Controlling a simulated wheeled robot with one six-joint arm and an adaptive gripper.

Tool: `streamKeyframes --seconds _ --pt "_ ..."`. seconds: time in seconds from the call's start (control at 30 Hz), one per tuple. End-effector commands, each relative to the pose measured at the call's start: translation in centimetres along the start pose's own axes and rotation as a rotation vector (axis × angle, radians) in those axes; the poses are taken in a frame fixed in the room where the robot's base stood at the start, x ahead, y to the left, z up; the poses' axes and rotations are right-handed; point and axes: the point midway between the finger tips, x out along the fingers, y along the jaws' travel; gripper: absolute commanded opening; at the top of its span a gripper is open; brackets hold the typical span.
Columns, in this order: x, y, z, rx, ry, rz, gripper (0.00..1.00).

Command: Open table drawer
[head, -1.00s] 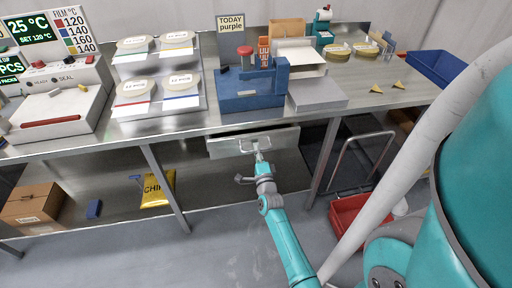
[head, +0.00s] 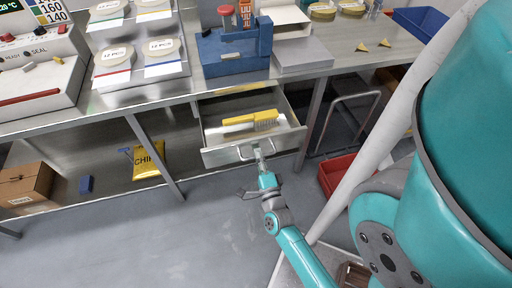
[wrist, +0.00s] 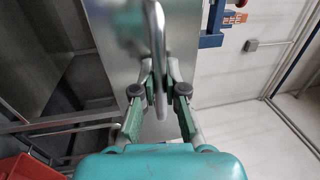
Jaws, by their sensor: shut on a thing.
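The table drawer (head: 222,157) hangs under the steel table and is pulled well out in the head view. A brush with a yellow handle (head: 240,119) lies inside it. My gripper (head: 259,156) is at the drawer's front, shut on the bar handle (head: 245,155). In the wrist view the handle (wrist: 157,45) runs between the two fingers of my gripper (wrist: 158,88), with the drawer front (wrist: 118,50) behind it.
The steel table (head: 365,55) carries a blue box (head: 228,55) above the drawer. A red bin (head: 335,175) stands on the floor to the right, near a cart handle (head: 345,100). A cardboard box (head: 25,188) sits at lower left. Floor left of my arm is clear.

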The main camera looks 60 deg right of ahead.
Motion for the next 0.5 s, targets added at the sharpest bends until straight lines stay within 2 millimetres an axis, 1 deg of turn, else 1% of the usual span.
streamKeyframes --seconds 0.13,0.47,0.5 --pt "-0.56 -0.02 0.02 0.000 -0.001 0.002 0.00" --pt "-0.61 -0.02 0.02 0.000 0.000 0.002 0.00" --pt "-0.60 -0.02 0.02 0.000 0.000 0.002 0.16"
